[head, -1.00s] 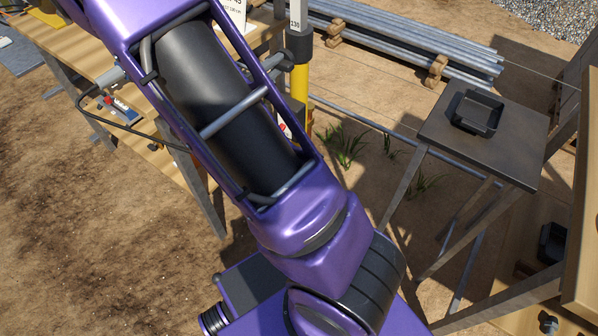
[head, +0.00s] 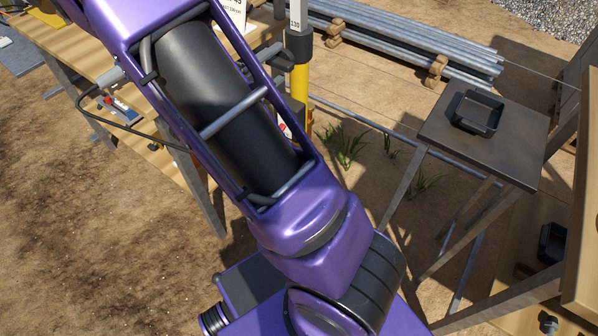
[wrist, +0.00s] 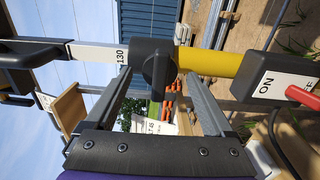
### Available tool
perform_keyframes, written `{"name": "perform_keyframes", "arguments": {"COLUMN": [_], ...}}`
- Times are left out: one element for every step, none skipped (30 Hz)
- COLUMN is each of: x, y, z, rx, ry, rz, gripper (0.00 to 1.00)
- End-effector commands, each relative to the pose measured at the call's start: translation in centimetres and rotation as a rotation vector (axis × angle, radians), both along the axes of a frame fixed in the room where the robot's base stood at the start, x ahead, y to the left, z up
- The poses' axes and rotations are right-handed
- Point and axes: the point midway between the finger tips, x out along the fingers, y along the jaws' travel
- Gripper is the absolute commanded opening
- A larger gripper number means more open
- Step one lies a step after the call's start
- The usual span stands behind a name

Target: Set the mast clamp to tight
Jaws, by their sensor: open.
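The mast clamp (wrist: 150,47) is a dark collar with a winged black knob (wrist: 160,68), where a pale tube marked 130 meets a yellow tube (wrist: 218,63). In the head view the mast's yellow tube (head: 300,82) stands upright behind my arm, with the collar (head: 299,44) above it. My gripper (wrist: 158,75) is open in the wrist view. Its fingers point at the clamp, and the knob appears between the two tips. I see no clear contact and cannot tell how deep the knob sits between them. My arm hides much of this area in the head view.
A dark box with an ON label (wrist: 272,78) and a red lever (wrist: 303,99) is right of the clamp in the wrist view. A wooden bench (head: 157,150) is at left. A dark table (head: 452,140) with a black tray (head: 477,111) is at right.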

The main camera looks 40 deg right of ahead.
Motion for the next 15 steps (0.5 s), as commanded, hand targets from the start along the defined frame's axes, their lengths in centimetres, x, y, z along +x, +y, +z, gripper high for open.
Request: {"name": "perform_keyframes", "arguments": {"x": [-0.1, -0.2, -0.3, -0.4, -0.6, -0.7, -0.9, -1.0, -1.2, -1.3, -1.4, -1.6, -1.7, -1.8, -1.9], "y": [0.4, 0.7, 1.1, 1.5, 1.8, 2.3, 2.6, 3.0, 3.4, 3.8, 4.1, 4.5, 4.9, 5.2, 5.6], "z": [0.0, 0.0, 0.0, 0.0, 0.0, 0.0, 0.0, 0.0, 0.0, 0.0, 0.0, 0.0, 0.0, 0.0, 0.0], "rx": [0.001, 0.0, 0.0, 0.0, 0.0, 0.001, 0.001, 0.0, 0.0, 0.0, 0.001, 0.001, 0.0, 0.0, 0.0], "ry": [0.0, 0.0, 0.0, 0.0, 0.0, 0.001, 0.001, 0.001, 0.001, 0.001, 0.001, 0.001, 0.001, 0.0, 0.0], "rz": [0.002, 0.003, 0.004, 0.003, 0.003, 0.004, 0.004, 0.003, 0.004, 0.004, 0.003, 0.003, 0.004, 0.004, 0.004], "gripper": [0.87, 0.87, 0.87, 0.87, 0.87, 0.87, 0.87, 0.87, 0.87, 0.87, 0.87, 0.87, 0.87, 0.87, 0.87]}}
